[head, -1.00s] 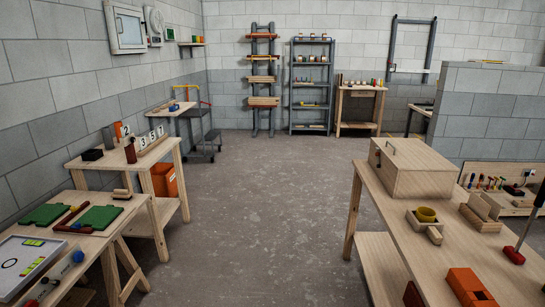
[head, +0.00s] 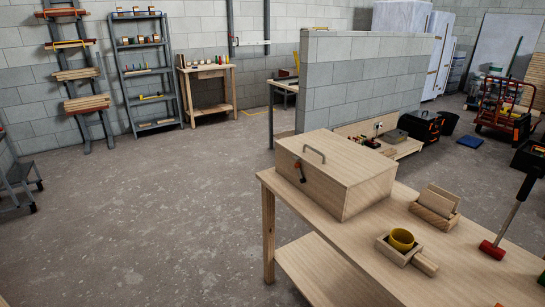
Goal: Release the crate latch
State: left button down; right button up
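In the head view, a closed wooden crate (head: 345,178) stands on the far left end of the wooden workbench (head: 330,240). It has a grey metal handle (head: 314,154) on its lid. A small dark latch with an orange-red part (head: 299,171) is on the crate's left-facing side, near the lid edge. I cannot tell the latch's exact position. Neither of my grippers shows in the view.
On the bench are a small wooden box with a yellow cup (head: 401,239), a wooden holder (head: 436,206) and a red-headed mallet (head: 492,249). A low block wall (head: 365,85) stands behind the crate. Open floor (head: 150,220) lies left of the bench.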

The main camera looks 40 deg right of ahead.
aim_at(297, 165)
jog(key=z, duration=0.3)
jog(key=i, duration=1.1)
jog(key=z, duration=1.55)
jog(key=i, duration=1.15)
jog(key=z, duration=0.8)
